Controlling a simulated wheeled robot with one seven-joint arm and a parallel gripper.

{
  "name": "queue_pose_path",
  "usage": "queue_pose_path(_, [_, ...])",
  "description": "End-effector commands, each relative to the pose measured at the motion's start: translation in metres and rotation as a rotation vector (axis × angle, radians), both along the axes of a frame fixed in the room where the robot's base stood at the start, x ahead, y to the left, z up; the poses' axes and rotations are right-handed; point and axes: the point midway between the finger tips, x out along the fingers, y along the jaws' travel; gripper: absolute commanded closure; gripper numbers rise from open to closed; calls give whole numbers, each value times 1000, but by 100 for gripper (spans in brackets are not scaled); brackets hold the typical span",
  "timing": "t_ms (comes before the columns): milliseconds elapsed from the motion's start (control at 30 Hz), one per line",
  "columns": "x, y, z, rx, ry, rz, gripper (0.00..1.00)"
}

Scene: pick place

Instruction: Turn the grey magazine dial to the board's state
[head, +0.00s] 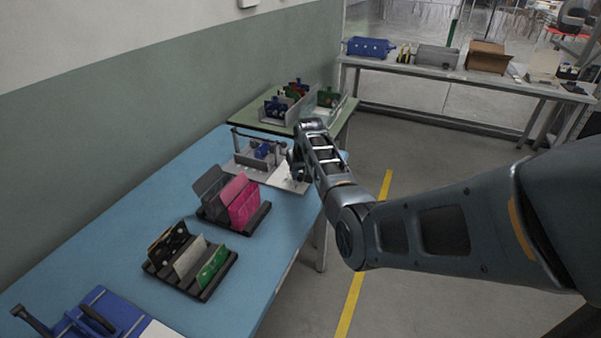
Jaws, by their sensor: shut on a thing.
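My gripper (297,172) is at the end of my arm, over the right side of a metal fixture (243,157) on the blue table. It points down beside a pale plate (284,180). Its fingers are small and dark here and partly hidden by my wrist. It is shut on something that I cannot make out. I cannot pick out the grey dial or its setting. A rack (256,217) with grey and pink upright panels stands nearer to me. A second rack (207,292) holds black, pale and green boards.
The blue table (160,190) runs along the wall, with a blue fixture (100,315) at its near end. A green table (337,121) behind carries racks of coloured parts. A far bench (400,67) holds boxes. The floor to the right is open.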

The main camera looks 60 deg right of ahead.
Motion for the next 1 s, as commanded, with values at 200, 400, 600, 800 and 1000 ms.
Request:
queue_pose_path(200, [1, 1, 0, 0, 0, -103, 99])
queue_pose_path(400, [2, 2, -1, 0, 0, -269, 99])
queue_pose_path(600, [3, 2, -2, 0, 0, -459, 99])
queue_pose_path(800, [4, 2, -3, 0, 0, -644, 99])
queue_pose_path(1000, [5, 2, -3, 0, 0, -803, 99])
